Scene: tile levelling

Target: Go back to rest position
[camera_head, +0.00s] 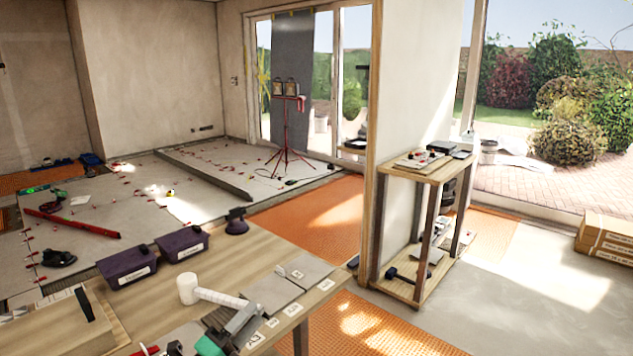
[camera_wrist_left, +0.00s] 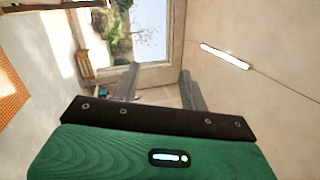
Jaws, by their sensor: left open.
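My left gripper (camera_head: 243,322) shows at the bottom of the head view, over the front part of the wooden table (camera_head: 240,262). In the left wrist view its two grey fingers (camera_wrist_left: 159,84) stand apart, with nothing between them. Behind them are the dark bracket and my green gripper body. A white mallet (camera_head: 188,288) lies on the table, and its handle reaches toward my left gripper in the picture. I cannot tell the gap between them. My right gripper is not in view.
Two purple boxes (camera_head: 127,266) (camera_head: 182,243), a dark suction cup (camera_head: 236,221) and grey tiles (camera_head: 303,271) with labels are on the table. A wooden shelf (camera_head: 418,176) stands to the right. A red tripod lamp (camera_head: 287,130) stands behind.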

